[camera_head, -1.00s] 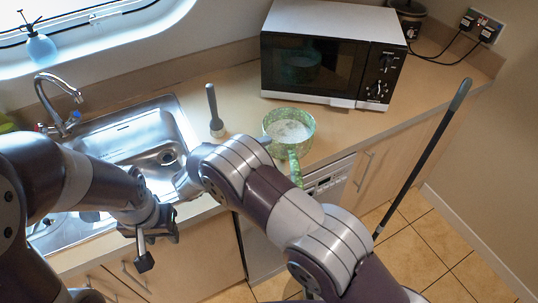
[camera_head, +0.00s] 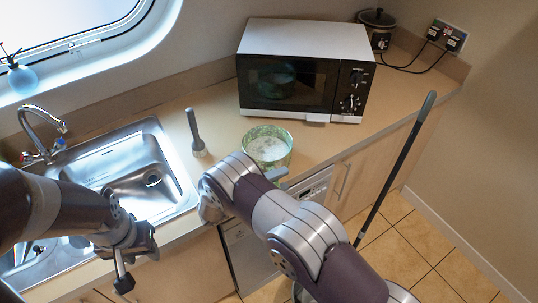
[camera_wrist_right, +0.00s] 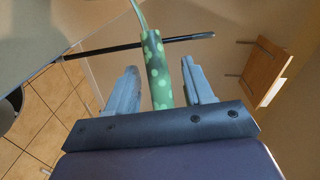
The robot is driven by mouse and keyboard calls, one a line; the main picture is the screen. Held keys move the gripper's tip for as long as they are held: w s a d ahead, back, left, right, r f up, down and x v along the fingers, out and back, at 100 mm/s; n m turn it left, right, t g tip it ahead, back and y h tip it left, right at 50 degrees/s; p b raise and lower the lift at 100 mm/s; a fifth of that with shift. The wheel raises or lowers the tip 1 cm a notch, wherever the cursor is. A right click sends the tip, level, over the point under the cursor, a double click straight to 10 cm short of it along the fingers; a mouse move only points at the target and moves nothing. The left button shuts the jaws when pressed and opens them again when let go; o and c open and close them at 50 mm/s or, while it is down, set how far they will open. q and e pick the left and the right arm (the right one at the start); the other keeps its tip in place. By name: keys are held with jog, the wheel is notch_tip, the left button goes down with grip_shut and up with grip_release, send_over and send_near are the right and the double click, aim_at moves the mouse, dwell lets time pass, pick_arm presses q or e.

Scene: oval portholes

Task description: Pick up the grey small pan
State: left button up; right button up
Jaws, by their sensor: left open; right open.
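A small pan with a green patterned outside (camera_head: 285,156) and a pale inside stands on the counter in front of the microwave; I see no grey pan. In the head view my right arm hides its handle. In the right wrist view the green spotted handle (camera_wrist_right: 158,82) lies between the two fingers of my right gripper (camera_wrist_right: 159,64), with gaps on both sides. That gripper is open; in the head view it is mostly hidden behind my arm. My left gripper (camera_head: 137,264) is open and empty in front of the sink, away from the pan.
A microwave (camera_head: 300,75) stands behind the pan. A grey upright-handled tool (camera_head: 195,132) stands left of the pan, beside the metal sink (camera_head: 172,205). A dark pole (camera_head: 395,170) leans at the counter's right front. A slow cooker (camera_head: 378,30) stands at the back right.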

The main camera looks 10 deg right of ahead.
jog(key=shift+s+a, duration=0.1)
jog(key=shift+a, duration=0.05)
grip_shut()
dwell(1.1)
jog(key=shift+r, duration=0.15)
